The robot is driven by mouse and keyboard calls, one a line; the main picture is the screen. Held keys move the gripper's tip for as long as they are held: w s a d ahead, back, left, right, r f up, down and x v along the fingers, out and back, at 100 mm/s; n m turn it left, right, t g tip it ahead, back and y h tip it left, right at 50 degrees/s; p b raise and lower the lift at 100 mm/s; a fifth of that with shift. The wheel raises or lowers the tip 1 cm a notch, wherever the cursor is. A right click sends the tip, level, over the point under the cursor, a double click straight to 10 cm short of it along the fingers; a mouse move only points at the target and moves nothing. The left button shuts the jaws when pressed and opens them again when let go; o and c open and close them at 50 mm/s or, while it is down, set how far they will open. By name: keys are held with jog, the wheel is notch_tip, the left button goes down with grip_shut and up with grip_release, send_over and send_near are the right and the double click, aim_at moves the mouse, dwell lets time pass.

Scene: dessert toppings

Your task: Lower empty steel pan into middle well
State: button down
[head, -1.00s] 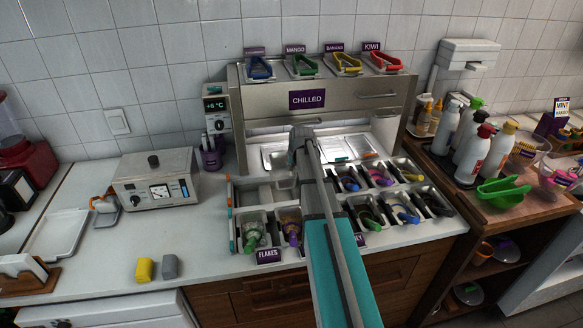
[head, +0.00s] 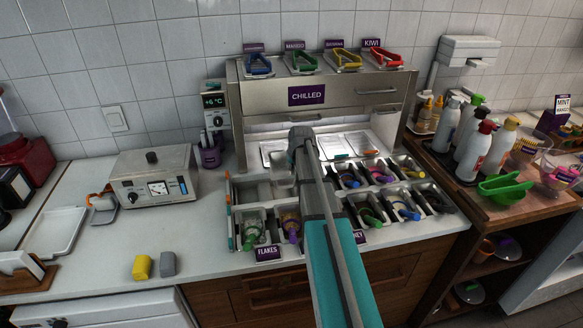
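My arm reaches from the bottom of the head view up to the counter, and its wrist bends down in front of the chilled cabinet. My gripper (head: 291,162) is small and mostly hidden beside the wrist; its fingers cannot be made out. A small grey steel shape, probably the empty pan (head: 282,174), shows just below it, over the back of the topping station (head: 231,225). An empty-looking well (head: 252,192) shows at the station's back left. My arm covers the station's centre, so the middle well is not clearly visible.
Pans with green and purple tools stand front left, above the FLAKES label (head: 268,253). Several filled pans (head: 380,176) stand right of my arm. The CHILLED cabinet (head: 340,92) is close behind.

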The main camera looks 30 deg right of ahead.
jog(key=shift+f+b, duration=2.35)
jog(key=shift+f, duration=0.25)
jog(key=shift+f+b, duration=2.1)
dwell(1.0)
dwell(0.5)
jog(key=c, duration=0.7)
grip_release()
jog(key=o, duration=0.4)
jog(key=shift+s, duration=0.1)
jog(key=shift+r, duration=0.1)
